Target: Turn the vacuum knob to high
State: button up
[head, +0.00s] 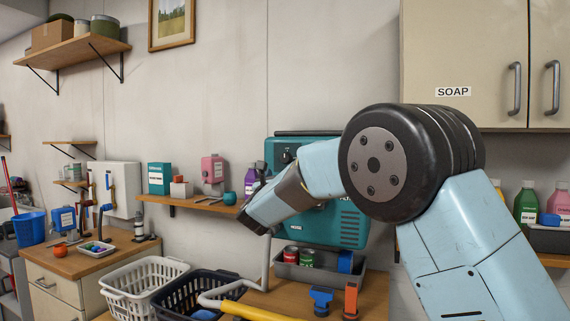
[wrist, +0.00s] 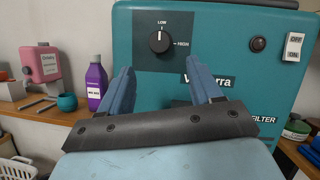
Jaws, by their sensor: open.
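The vacuum is a teal box-shaped machine (head: 345,230) against the wall, and its front panel (wrist: 230,75) fills much of the wrist view. Its round black knob (wrist: 160,42) has a white pointer line facing up towards the LOW label (wrist: 162,22). The HIGH label (wrist: 183,44) is to the right of the knob. My gripper (wrist: 160,66) is open, with its two blue fingers apart below and to either side of the knob, and nothing between them.
A dark round lamp (wrist: 259,43) and a white OFF/ON switch (wrist: 294,46) are on the panel's right. A purple bottle (wrist: 96,82) and teal pot (wrist: 67,102) stand on the left shelf. A grey tray (head: 312,276) and baskets (head: 145,285) are lower down.

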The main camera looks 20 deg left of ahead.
aim_at(285, 160)
jog(key=x, duration=0.8)
jog(key=shift+w+r, duration=0.1)
jog(key=shift+w, duration=0.15)
